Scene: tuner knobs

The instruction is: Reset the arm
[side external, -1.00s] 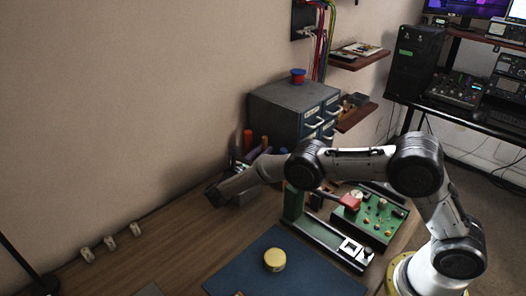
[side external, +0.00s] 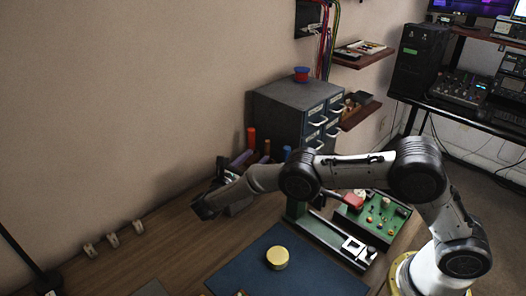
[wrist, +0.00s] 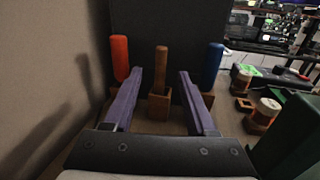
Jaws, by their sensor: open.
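My gripper (wrist: 157,92) is open in the wrist view, with its two purple fingers spread wide. A brown upright handle in a wooden block (wrist: 160,85) shows between the fingers, farther ahead; I cannot tell any contact. An orange handle (wrist: 120,58) stands beyond the left finger and a blue handle (wrist: 212,65) beyond the right. In the side view my gripper (side external: 232,163) is at the back of the bench, left of the grey drawer cabinet (side external: 284,108). My arm reaches left across the bench and hides part of the green fixture (side external: 325,238).
A yellow round piece (side external: 277,258) lies on the blue mat (side external: 310,275). A green board with several knobs (side external: 378,215) is at the right. Small pale blocks (side external: 112,240) line the wall at left. The left of the bench is mostly clear.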

